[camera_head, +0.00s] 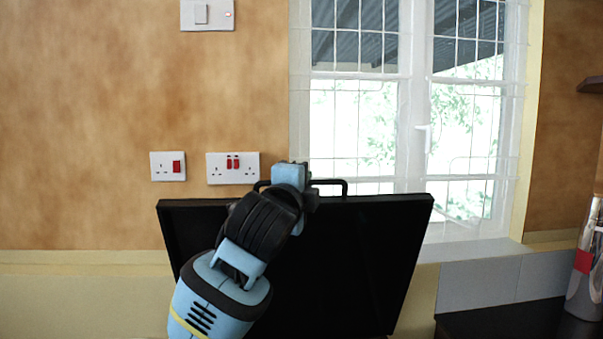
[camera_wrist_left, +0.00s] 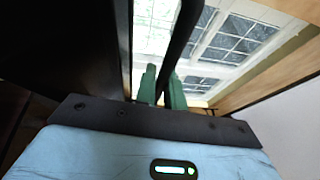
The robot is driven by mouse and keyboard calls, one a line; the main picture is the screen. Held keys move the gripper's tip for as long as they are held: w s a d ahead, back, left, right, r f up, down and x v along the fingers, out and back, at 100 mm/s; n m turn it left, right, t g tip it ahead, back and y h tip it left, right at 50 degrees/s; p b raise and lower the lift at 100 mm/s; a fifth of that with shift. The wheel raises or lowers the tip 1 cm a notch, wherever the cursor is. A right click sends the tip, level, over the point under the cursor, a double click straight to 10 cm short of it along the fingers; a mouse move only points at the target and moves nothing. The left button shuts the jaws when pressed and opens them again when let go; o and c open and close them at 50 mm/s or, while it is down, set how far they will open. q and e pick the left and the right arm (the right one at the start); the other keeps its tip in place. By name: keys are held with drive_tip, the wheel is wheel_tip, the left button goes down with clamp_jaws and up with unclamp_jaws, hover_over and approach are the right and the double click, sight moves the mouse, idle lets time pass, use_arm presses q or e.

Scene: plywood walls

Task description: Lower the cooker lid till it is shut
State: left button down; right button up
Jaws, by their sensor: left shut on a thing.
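The cooker lid (camera_head: 350,260) is a flat black panel in the head view. It stands raised, roughly upright, in front of the wall and window. Its black bar handle (camera_head: 345,187) runs along the top edge. My left gripper (camera_head: 292,180) is at that handle, near the middle of the lid's top edge. In the wrist view, the green fingers (camera_wrist_left: 163,88) are shut on the dark handle bar (camera_wrist_left: 183,38), which passes between them. My left arm hides part of the lid. The cooker's body below is out of view. My right gripper does not show.
A barred window (camera_head: 415,110) is behind the lid. Wall sockets (camera_head: 232,168) are at the left. A dark counter (camera_head: 500,320) is at the lower right, with a shiny container (camera_head: 585,275) at the right edge. A shelf (camera_head: 592,85) juts in above.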

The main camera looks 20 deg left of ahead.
use_arm(q)
drive_tip(key=s+d+f+t, duration=0.1)
drive_tip(key=s+d+f, duration=0.2)
drive_tip(key=s, duration=0.3)
drive_tip(key=s+d+f+m+t, duration=0.1)
drive_tip(key=s+d+f+t, duration=0.1)
drive_tip(key=s, duration=0.5)
wheel_tip(320, 180, down, 2)
drive_tip(key=shift+d+f+m, duration=0.1)
drive_tip(key=shift+d+m, duration=0.2)
drive_tip(key=shift+d, duration=0.25)
drive_tip(key=c, duration=1.5)
unclamp_jaws()
drive_tip(key=shift+w, duration=0.1)
